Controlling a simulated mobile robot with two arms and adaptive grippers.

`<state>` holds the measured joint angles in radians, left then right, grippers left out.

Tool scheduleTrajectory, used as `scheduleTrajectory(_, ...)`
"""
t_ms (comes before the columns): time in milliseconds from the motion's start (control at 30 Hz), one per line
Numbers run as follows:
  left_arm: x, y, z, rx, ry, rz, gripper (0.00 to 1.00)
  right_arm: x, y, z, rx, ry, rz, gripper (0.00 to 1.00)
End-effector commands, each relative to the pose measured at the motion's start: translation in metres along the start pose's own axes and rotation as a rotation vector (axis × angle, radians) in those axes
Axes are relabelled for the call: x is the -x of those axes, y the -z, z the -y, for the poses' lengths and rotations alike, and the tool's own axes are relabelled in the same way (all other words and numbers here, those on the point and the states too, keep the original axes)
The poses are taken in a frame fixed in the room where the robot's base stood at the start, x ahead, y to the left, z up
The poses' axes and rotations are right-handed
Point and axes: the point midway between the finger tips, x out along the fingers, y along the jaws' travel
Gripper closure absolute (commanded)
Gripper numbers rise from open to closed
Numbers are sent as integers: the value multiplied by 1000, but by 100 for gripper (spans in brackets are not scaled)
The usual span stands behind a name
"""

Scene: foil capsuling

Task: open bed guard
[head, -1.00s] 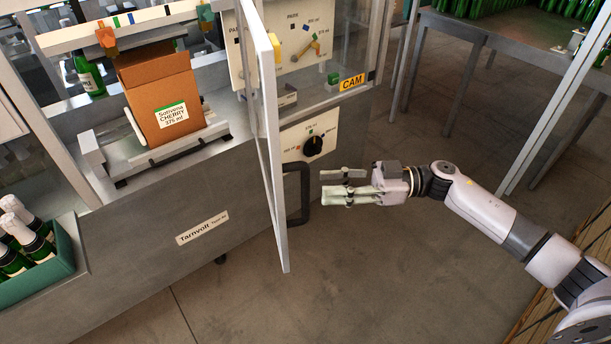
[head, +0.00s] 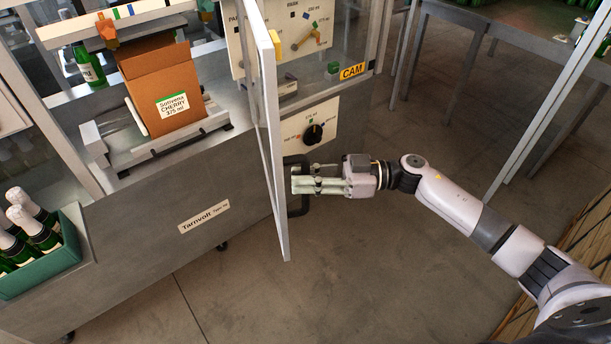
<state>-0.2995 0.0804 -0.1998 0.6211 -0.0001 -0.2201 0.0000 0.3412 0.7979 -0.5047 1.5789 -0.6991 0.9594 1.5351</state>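The bed guard (head: 270,130) is a clear panel in a pale frame, seen nearly edge-on in the head view, standing out from the machine front. Its black handle (head: 305,208) is a bar on the right side of the panel. My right gripper (head: 302,181) is at the handle, coming from the right. Its nearer finger crosses in front of the bar; the farther finger shows just right of it, partly hidden. A gap shows between the fingers, and I see no firm grip. My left gripper is not in view.
An open cardboard box (head: 167,90) stands on the machine bed behind the guard. A green crate (head: 60,258) of bottles is at the left. A black dial (head: 313,133) is on the panel behind the handle. The floor (head: 370,270) below the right arm is clear.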

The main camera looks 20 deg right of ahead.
Motion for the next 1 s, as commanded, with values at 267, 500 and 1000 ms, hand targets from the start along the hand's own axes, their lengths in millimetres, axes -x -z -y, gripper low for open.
scheduleTrajectory(267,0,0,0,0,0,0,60,0,0,0,0,0,0,100)
scheduleTrajectory(500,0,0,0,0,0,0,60,0,0,0,0,0,0,100)
scheduleTrajectory(1000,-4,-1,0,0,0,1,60,9,-2,-2,1,6,3,100)
